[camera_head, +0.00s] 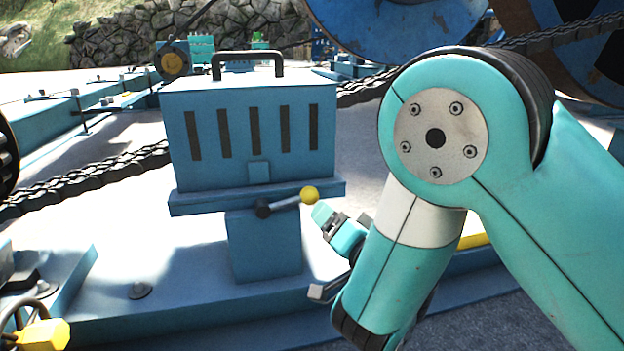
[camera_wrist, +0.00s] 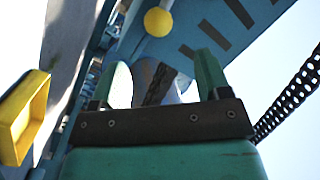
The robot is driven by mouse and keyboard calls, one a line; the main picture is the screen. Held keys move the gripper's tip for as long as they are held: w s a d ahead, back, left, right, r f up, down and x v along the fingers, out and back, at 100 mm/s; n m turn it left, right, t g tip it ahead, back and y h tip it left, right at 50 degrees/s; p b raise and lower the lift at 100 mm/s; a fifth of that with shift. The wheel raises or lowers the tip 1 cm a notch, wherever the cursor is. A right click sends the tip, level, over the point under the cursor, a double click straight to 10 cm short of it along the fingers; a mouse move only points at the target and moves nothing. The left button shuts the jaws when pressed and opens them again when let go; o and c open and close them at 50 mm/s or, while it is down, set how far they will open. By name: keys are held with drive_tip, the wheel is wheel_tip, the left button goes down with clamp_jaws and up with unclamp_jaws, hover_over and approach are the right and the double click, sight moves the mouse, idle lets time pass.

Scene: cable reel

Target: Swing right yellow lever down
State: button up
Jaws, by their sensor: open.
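The yellow lever is a short grey bar with a round yellow knob (camera_head: 309,195). Its dark pivot (camera_head: 263,208) is on the post under the blue slotted box. The bar points right and slightly up. In the wrist view the yellow knob (camera_wrist: 158,22) shows at the top, beyond the fingertips. My gripper (camera_head: 325,218) is just right of and below the knob in the head view, apart from it in the picture. In the wrist view my gripper (camera_wrist: 164,68) shows two teal fingers spread apart, with nothing held between them. The lever's bar is not clear there.
The blue slotted box (camera_head: 258,92) with a black top handle stands on a blue post (camera_head: 262,245). Black chains (camera_head: 95,180) run behind it. A yellow part (camera_head: 45,334) sits at lower left. Large blue reels (camera_head: 395,30) stand behind my arm.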

sight(313, 200)
drive_tip(key=shift+r+p+x, duration=0.2)
drive_tip(key=shift+p+x, duration=1.55)
drive_tip(key=shift+p, duration=1.35)
drive_tip(key=shift+r+p+x, duration=0.2)
drive_tip(key=shift+p+x, duration=1.5)
drive_tip(key=shift+p, duration=1.35)
drive_tip(key=shift+w+a+f+p, duration=0.15)
drive_tip(key=shift+w+f+p, duration=0.1)
drive_tip(key=shift+w+p, duration=0.4)
drive_tip(key=shift+w+a+f+p, duration=0.2)
drive_tip(key=shift+w+a+p, duration=0.35)
drive_tip(key=shift+p, duration=0.25)
drive_tip(key=shift+c, duration=0.5)
